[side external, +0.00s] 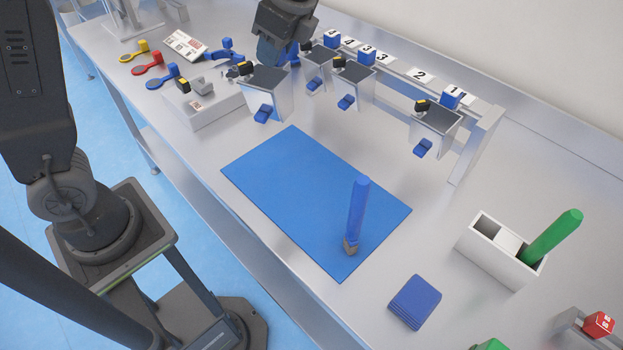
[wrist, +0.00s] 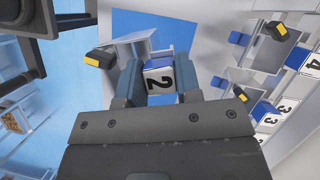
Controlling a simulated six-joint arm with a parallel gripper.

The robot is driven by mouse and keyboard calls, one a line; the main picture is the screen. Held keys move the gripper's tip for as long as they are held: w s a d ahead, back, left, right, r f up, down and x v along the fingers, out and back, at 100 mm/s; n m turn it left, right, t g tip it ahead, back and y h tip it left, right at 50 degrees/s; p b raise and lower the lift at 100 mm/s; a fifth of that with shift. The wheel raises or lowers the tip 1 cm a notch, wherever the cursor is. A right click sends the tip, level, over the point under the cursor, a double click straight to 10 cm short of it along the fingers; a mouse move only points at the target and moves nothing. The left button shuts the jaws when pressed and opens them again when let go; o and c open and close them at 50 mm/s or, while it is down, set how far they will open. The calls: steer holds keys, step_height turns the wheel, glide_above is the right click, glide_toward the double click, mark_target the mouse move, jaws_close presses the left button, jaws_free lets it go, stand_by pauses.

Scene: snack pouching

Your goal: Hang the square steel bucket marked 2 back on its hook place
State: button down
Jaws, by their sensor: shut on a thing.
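The square steel bucket marked 2 (side external: 268,92) is in my gripper (side external: 274,52), at the left of the hanging buckets and apart from the rail. In the wrist view, the two fingers of my gripper (wrist: 160,88) are shut on its blue tab, whose white face reads 2 (wrist: 159,77). The bucket looks upright. Its underside is hard to judge in either view. The rail's plate marked 2 (side external: 422,75) has no bucket under it, between the bucket marked 3 (side external: 354,76) and the bucket marked 1 (side external: 436,121).
Another bucket (side external: 318,64) hangs by the plates marked 4. A white holder (side external: 498,250) stands at right.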

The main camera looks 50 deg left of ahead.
steer(key=m, duration=0.1)
steer(key=m+t, duration=0.1)
steer(key=s+d+m, duration=0.1)
steer(key=shift+f+m, duration=0.3)
steer(key=shift+d+f, duration=0.25)
steer(key=shift+d, duration=0.05)
steer(key=w+d+f, duration=0.1)
steer(key=d+f, duration=0.9)
steer(key=d, duration=0.1)
steer(key=shift+w+f, duration=0.15)
steer(key=shift+f, duration=0.15)
steer(key=shift+f, duration=0.15)
steer(key=c, duration=0.8)
jaws_free()
